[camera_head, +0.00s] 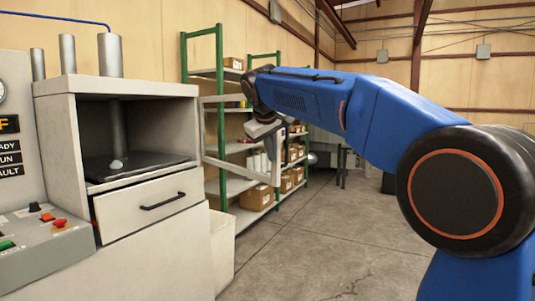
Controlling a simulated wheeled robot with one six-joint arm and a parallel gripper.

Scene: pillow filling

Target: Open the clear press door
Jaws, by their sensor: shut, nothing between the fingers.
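The press (160,88) stands at the left, and its chamber opening faces me uncovered. A pale frame with a see-through middle, which looks like the clear press door (238,171), stands swung out from the right edge of the press. Shelves show through it. My gripper (274,148) is at the far end of my blue arm, close to the door's outer edge. It is shut and empty. The fingertips are small and partly lost against the shelves, so I cannot tell whether they touch the door.
A drawer with a black handle (163,201) is below the chamber, slightly out. A control panel (45,235) with buttons is at the lower left. A pale bin (222,250) stands beside the press. Green-post shelves (219,60) with boxes are behind. The floor (320,240) at centre is clear.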

